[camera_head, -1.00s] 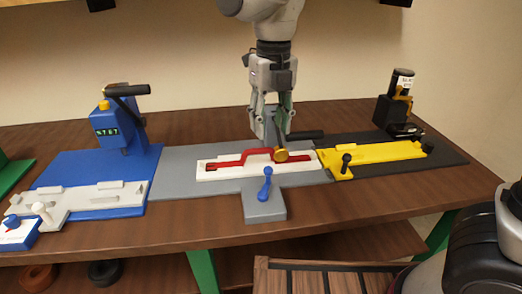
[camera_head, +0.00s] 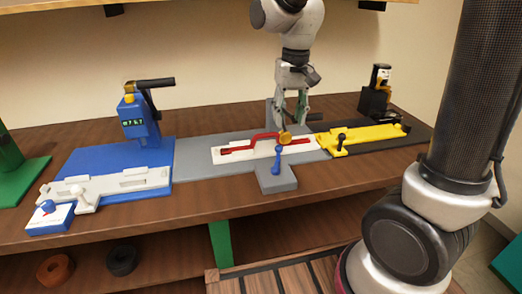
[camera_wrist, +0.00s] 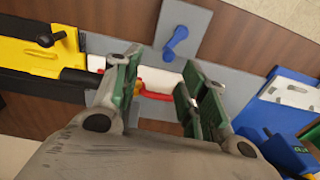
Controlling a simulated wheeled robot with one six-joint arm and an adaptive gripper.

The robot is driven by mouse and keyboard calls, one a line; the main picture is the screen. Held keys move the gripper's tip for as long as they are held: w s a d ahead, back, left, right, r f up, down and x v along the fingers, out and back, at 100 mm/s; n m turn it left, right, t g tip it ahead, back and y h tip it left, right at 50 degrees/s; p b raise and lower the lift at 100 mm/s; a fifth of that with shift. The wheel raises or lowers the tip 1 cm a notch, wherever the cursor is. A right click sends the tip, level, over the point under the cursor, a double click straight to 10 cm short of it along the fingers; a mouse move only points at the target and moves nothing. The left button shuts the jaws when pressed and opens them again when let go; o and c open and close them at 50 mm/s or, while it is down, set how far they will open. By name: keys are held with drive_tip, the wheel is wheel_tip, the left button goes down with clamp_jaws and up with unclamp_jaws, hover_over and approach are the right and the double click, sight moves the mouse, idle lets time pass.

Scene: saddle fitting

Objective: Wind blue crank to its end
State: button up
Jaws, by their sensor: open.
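The blue crank (camera_head: 278,160) stands on the grey plate (camera_head: 274,182) at the front of the middle fixture. It also shows in the wrist view (camera_wrist: 176,42), beyond my fingertips. My gripper (camera_head: 291,118) is open and sits above and behind the crank, over the back part of the grey fixture near a gold knob (camera_head: 285,136). In the wrist view my open fingers (camera_wrist: 160,85) have the red part (camera_wrist: 157,95) and a bit of the white block between them. The crank is apart from my fingers.
The red part lies in the white block (camera_head: 222,157). A yellow fixture (camera_head: 360,140) stands right of it, on a black base. A blue fixture (camera_head: 140,130) with a display stands left. The table's front edge has clear wood.

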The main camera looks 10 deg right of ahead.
sight(279, 146)
drive_tip(key=a+f+m, duration=0.1)
drive_tip(key=w+f+m, duration=0.1)
drive_tip(key=m, duration=0.1)
drive_tip(key=shift+a, duration=0.4)
wheel_tip(279, 146, down, 8)
drive_tip(key=shift+a+r, duration=0.1)
drive_tip(key=shift+a, duration=0.05)
clamp_jaws()
